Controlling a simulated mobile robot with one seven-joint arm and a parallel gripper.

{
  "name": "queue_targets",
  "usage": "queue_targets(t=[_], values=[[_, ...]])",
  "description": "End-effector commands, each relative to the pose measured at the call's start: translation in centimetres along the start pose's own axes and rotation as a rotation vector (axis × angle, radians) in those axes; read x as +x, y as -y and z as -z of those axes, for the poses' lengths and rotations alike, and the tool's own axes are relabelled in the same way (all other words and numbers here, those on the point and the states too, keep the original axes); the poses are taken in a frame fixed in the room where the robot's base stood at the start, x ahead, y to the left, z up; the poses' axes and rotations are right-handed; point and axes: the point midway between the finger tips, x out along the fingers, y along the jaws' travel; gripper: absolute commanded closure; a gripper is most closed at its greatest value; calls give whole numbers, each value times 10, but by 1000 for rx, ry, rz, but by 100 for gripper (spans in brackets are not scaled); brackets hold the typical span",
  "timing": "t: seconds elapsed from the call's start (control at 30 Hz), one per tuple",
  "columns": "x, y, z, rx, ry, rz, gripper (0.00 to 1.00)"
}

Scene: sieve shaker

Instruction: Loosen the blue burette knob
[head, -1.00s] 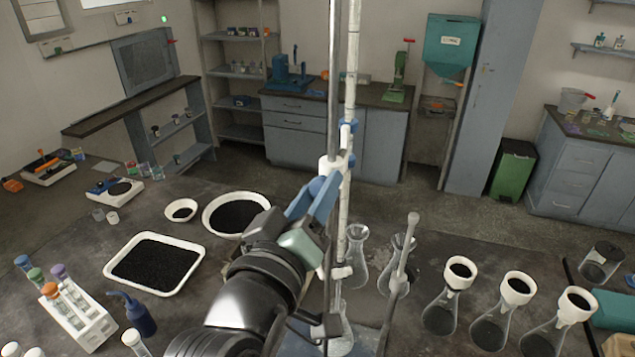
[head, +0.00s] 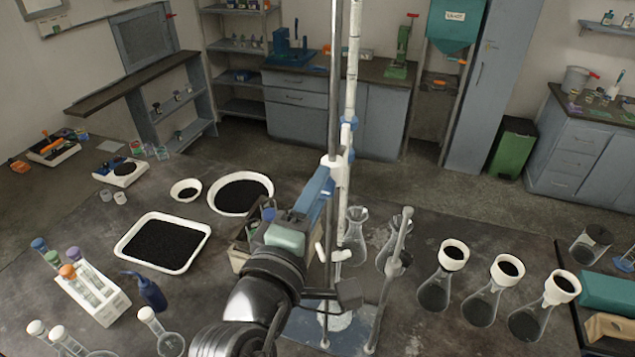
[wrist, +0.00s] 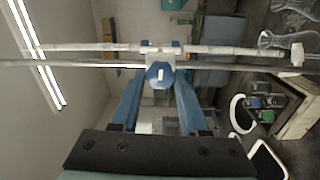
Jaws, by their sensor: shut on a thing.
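The blue burette knob (wrist: 160,74) is on the white clamp of the burette stand, between my fingertips in the wrist view. My gripper (wrist: 160,80) is shut on it, one blue finger on each side. In the head view my gripper (head: 329,178) reaches up to the white clamp (head: 341,178), and its fingers hide the knob. The clamp joins the metal rod (head: 334,80) to the upright burette tube (head: 352,75). The wrist view shows the rod and tube lying sideways.
Glass flasks (head: 356,235) stand close right of the burette, and more flasks with black-filled funnels (head: 434,290) stand further right. A white tray of black grains (head: 165,242), a bowl (head: 240,195) and a test tube rack (head: 92,295) are on the left.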

Motion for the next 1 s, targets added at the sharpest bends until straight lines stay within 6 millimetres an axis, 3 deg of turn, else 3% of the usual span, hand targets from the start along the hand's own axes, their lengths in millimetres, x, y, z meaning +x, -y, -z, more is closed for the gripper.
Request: queue_targets(t=[0.73,0.77,0.9,1.0], values=[[0,0,0,-83,0,0,100],[0,0,0,-82,0,0,50],[0,0,0,-81,0,0,28],[0,0,0,-81,0,0,28]])
